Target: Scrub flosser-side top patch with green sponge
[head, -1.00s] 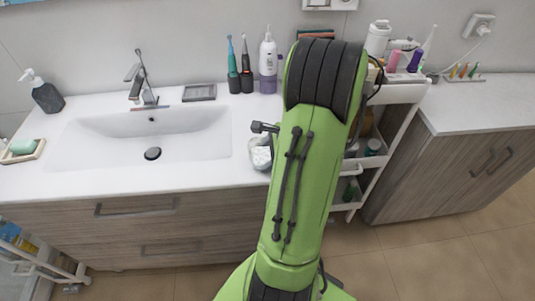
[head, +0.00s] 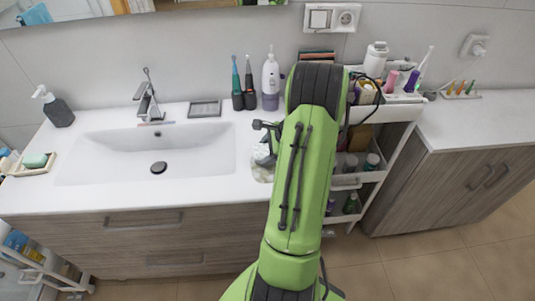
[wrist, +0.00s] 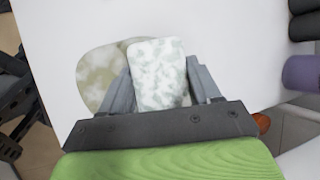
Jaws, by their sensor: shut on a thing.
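My gripper (wrist: 162,85) is shut on a pale block with green-grey blotches, which I take to be the sponge (wrist: 160,68). Its two grey fingers press the block's sides. The olive, mottled patch (wrist: 95,75) lies on the white counter top, beside and partly behind the sponge. The patch also shows in the head view (head: 262,174), right of the basin. There my gripper (head: 266,140) is largely hidden by my green arm. I cannot tell whether the sponge touches the patch. The white and purple flosser (head: 270,82) stands upright at the back of the counter.
Two dark-based toothbrushes (head: 243,88) stand left of the flosser. The basin (head: 110,155) opens to the left. A loaded white cart (head: 362,178) stands right of my arm. A soap dish (head: 48,167) with a green bar is far left.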

